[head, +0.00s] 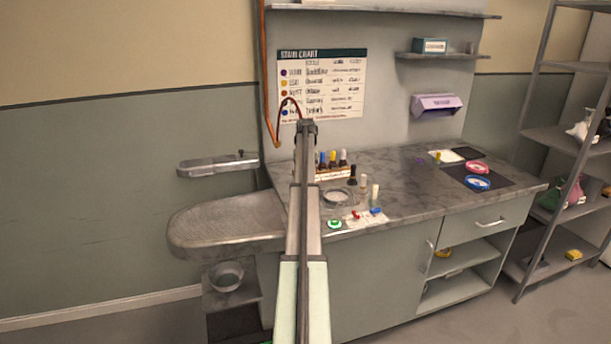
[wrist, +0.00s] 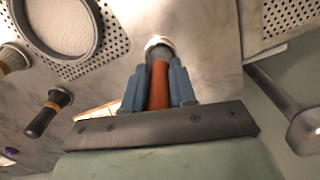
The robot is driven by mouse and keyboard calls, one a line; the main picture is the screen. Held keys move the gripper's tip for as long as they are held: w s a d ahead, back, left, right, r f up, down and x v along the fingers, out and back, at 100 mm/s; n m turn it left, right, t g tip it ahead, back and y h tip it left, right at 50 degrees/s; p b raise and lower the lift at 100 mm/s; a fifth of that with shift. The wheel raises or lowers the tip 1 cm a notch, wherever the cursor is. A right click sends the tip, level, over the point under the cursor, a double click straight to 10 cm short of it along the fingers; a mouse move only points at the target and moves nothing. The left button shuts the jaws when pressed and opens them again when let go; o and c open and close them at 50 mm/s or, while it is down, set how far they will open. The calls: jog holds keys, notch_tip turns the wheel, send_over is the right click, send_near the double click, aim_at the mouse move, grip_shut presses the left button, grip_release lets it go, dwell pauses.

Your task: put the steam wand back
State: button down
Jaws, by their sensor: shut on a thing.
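In the wrist view my gripper (wrist: 159,82) has its two blue fingers shut on an orange-brown cylinder with a dark collar and a pale tip, which looks like the steam wand (wrist: 159,88). In the head view my gripper (head: 307,127) is seen from behind, above the back left of the counter. My arm hides the wand there. A dark red hose (head: 284,102) loops out beside the gripper, near the orange pipe (head: 265,75) on the wall panel. I cannot make out the wand's holder.
A grey marbled counter (head: 400,190) carries a bottle rack (head: 333,174), a round dish (head: 338,197), small bottles and pink and blue dishes. A small padded-looking board (head: 215,166) and a larger board (head: 225,222) jut out left. A stain chart (head: 345,85) hangs behind.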

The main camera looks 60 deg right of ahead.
jog(key=c, duration=0.5)
grip_release()
jog(key=shift+r, duration=0.1)
dwell(0.4)
jog(key=shift+r, duration=3.7)
